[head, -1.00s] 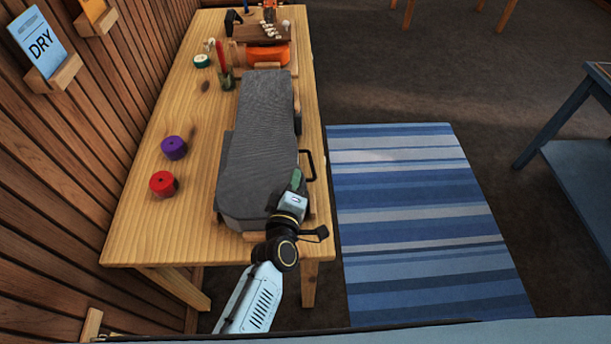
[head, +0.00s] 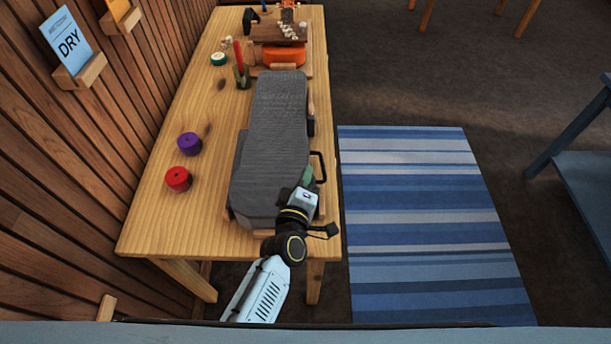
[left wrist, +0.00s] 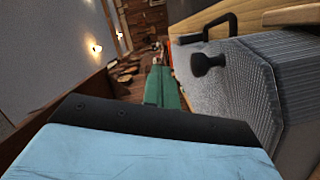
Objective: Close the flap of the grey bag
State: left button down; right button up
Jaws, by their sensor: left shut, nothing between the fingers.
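The grey bag (head: 268,150) lies lengthwise on the wooden table in the head view, its long ribbed flap lying over its top. A black handle (head: 319,167) stands out on its right side. My left gripper (head: 307,178) is shut and empty at the bag's near right edge; I cannot tell whether it touches. In the left wrist view the green fingers (left wrist: 166,88) are together, beside the bag's ribbed grey side (left wrist: 232,85). A dark knob (left wrist: 208,64) and the handle (left wrist: 207,27) show there too. My right gripper is not in view.
On the table (head: 160,215) stand a red roll (head: 178,179), a purple roll (head: 189,144), a green-white roll (head: 218,59) and a holder with a red stick (head: 241,74). An orange ukulele body (head: 284,55) lies at the far end. A striped rug (head: 420,220) covers floor at right.

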pick_arm(q)
jog(key=shift+s+r+p, duration=0.15)
jog(key=shift+r+p, duration=0.3)
jog(key=shift+r, duration=0.5)
jog(key=d+v, duration=0.2)
jog(key=v, duration=0.6)
jog(key=s+a+r+m+g+y, duration=0.1)
jog(key=s+a+m+g+y, duration=0.2)
jog(key=s+a+m+g, duration=1.35)
jog(key=s+a+f+n+t+b, duration=0.1)
jog(key=s+a+f+n+b, duration=0.15)
jog(key=f, duration=1.25)
jog(key=s+a+f+n+t+b, duration=0.1)
jog(key=a+f+t+b, duration=0.2)
jog(key=f, duration=1.1)
jog(key=s+a+f+g+b, duration=0.1)
jog(key=s+f+b, duration=0.2)
jog(key=s+f, duration=0.5)
jog(key=s+a+f+g+b, duration=0.1)
jog(key=s+f+b, duration=0.3)
jog(key=s+f, duration=0.4)
notch_tip(320, 180, down, 6)
jog(key=shift+s+a+f+g, duration=0.25)
jog(key=shift+a+g, duration=0.1)
jog(key=shift+g, duration=0.1)
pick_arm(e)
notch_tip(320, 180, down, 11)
